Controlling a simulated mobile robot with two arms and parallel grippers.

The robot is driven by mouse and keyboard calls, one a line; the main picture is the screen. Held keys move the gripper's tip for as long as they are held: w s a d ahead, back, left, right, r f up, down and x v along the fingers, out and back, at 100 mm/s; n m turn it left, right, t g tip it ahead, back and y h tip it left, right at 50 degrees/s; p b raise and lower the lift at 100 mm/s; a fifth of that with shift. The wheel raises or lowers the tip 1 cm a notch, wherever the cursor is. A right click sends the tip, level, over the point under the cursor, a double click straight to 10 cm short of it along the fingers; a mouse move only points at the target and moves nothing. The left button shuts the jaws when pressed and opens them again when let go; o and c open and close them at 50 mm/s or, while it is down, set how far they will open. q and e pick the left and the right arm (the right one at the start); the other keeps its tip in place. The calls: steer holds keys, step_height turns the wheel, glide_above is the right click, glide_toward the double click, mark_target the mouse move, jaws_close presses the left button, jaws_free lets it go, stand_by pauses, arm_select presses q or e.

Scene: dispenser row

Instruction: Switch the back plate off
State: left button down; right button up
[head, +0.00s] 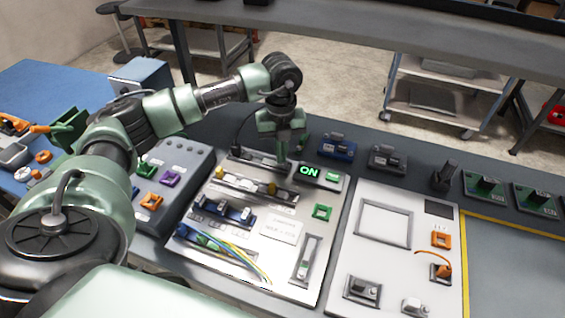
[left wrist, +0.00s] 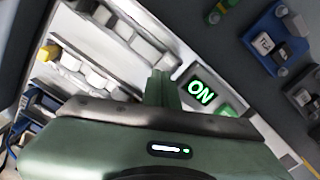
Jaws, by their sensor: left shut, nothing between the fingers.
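A pale panel (head: 210,239) stands on the bench and carries rails of modules, cables and a slider. My left gripper (head: 283,158) points down over the back part of this panel, just left of the display. Its fingers (left wrist: 160,88) are shut with nothing between them. They hide part of the back rail, and I cannot tell whether they touch it. A green piece (left wrist: 228,111) sits beside the display. My right gripper is not in view.
A grey box with coloured connectors (head: 172,180) stands left of the panel. Another pale panel (head: 376,271) with a framed window stands to the right. Blue and grey modules (head: 338,147) line the bench behind. A yellow-bordered area (head: 510,275) at right looks clear.

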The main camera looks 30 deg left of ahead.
arm_select(q)
steer(key=shift+s+f+b, duration=0.1)
steer(key=shift+f+b, duration=0.7)
steer(key=shift+f, duration=0.25)
stand_by(0.5)
steer(key=shift+r, duration=0.15)
steer(key=shift+r+p, duration=0.6)
steer(key=shift+p, duration=0.05)
steer(key=shift+r+p, duration=1.75)
steer(key=shift+r, duration=1.1)
steer(key=shift+f, duration=0.15)
